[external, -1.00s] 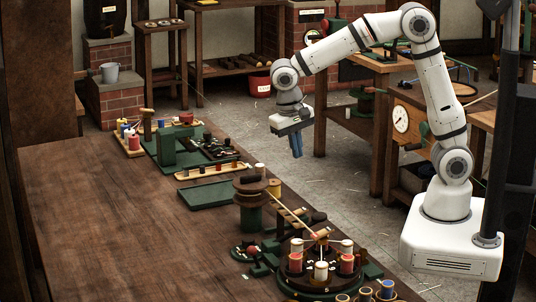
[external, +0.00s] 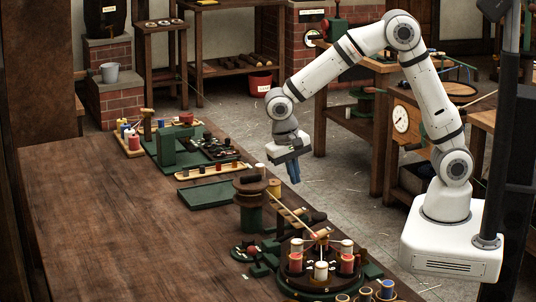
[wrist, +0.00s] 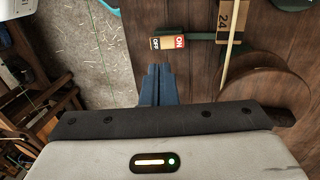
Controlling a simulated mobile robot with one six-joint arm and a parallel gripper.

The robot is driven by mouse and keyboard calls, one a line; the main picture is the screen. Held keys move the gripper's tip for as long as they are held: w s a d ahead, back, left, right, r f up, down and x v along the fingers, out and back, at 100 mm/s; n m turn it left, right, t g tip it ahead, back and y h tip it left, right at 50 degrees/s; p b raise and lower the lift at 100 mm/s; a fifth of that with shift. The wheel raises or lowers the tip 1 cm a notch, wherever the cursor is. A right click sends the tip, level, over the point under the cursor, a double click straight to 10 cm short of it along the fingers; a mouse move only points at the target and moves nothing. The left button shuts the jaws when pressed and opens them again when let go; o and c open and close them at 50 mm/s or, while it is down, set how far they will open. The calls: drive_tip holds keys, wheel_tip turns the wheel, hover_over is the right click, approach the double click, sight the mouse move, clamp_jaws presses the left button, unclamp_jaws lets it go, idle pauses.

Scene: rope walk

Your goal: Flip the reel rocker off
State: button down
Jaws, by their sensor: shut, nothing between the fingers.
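The reel rocker (wrist: 168,42) shows in the wrist view as a small block at the end of a green bar. Its left part is tan and marked OFF; its right part is red and marked ON. I cannot tell which side is pressed down. My gripper (wrist: 157,70) is shut and empty, its blue fingertips just below the rocker in the picture and apart from it. In the external view my gripper (external: 294,173) hangs above the bench's right edge, with its fingers pointing down. I cannot make out the rocker clearly there.
A dark post with a round top (external: 250,184) and a slanting pale rod (external: 290,210) stand close by. A round carousel with bobbins (external: 320,268) lies nearer the front. The left of the bench (external: 110,220) is clear. Floor shows at left in the wrist view.

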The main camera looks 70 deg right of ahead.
sight(302, 209)
drive_tip(key=x, duration=0.8)
drive_tip(key=shift+s+d+f, duration=0.1)
drive_tip(key=shift+f, duration=0.1)
